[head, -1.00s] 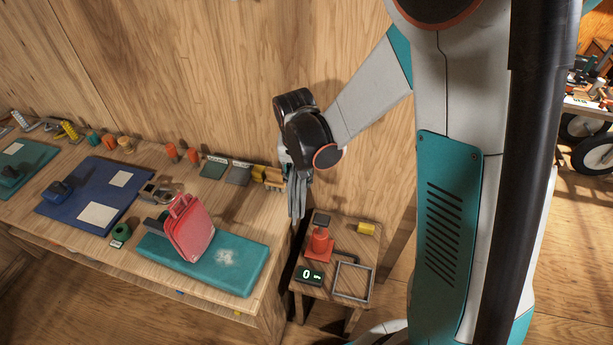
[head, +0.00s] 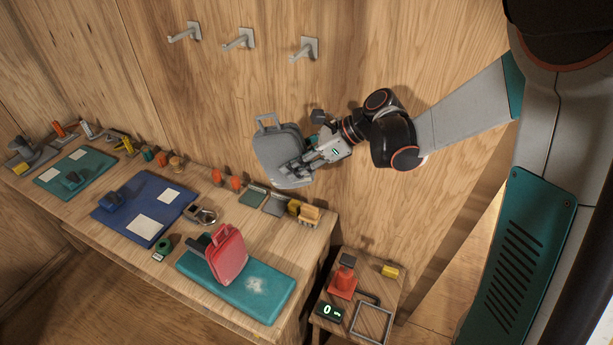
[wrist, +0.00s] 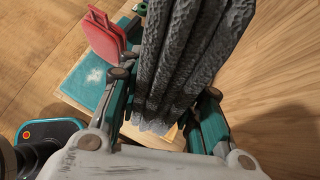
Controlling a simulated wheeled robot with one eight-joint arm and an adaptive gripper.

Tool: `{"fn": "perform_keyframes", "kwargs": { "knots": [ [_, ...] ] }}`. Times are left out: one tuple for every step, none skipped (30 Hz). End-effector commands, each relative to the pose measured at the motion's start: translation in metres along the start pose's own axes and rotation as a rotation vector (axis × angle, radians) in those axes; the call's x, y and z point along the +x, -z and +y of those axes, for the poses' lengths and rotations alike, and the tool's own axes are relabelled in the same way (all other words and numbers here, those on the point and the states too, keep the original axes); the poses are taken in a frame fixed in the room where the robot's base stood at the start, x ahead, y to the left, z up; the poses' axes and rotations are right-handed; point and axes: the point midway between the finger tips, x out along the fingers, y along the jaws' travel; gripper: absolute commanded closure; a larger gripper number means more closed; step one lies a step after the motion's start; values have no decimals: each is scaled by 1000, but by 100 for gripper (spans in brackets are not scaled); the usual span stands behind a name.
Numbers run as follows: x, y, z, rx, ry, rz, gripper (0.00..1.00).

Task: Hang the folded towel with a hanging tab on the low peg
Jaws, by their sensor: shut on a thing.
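My gripper (head: 312,160) is shut on the grey folded towel (head: 277,146), holding it in the air above the back of the bench, in front of the wooden wall. A tab loop stands up at the towel's top. In the wrist view the grey towel (wrist: 190,55) fills the space between the fingers (wrist: 165,118). Three grey pegs are on the wall above and apart from the towel: a left peg (head: 186,33), a middle peg (head: 240,40) and a right peg (head: 305,50). The right one sits lowest in the picture.
A red folded towel (head: 228,254) stands on a teal mat (head: 265,300) on the bench. A blue mat (head: 122,225), small tools and blocks lie along the bench. A side stool (head: 390,290) holds a scale (head: 328,312), a red item and a frame. The wall between towel and pegs is clear.

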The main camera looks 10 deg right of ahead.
Motion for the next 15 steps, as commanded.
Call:
{"fn": "perform_keyframes", "kwargs": {
  "knots": [
    [-10,-18,1,40,52,-56,100],
    [-14,-26,0,60,81,-87,100],
    [-19,-37,0,85,116,-125,100],
    [-22,-45,-1,98,140,-151,100],
    [-26,-52,-2,113,162,-175,100],
    [-30,-60,-2,125,187,-202,100],
    [-33,-66,-3,134,204,-221,100],
    [-36,-71,-4,140,218,-236,100],
    [-39,-77,-4,147,233,-254,100],
    [-41,-80,-5,152,244,-266,100],
    [-42,-84,-5,154,250,-274,100],
    [-44,-87,-6,157,259,-284,100],
    [-46,-89,-7,159,264,-290,100],
    [-46,-90,-7,161,268,-295,100],
    [-47,-91,-8,162,271,-299,100]
  ]
}}
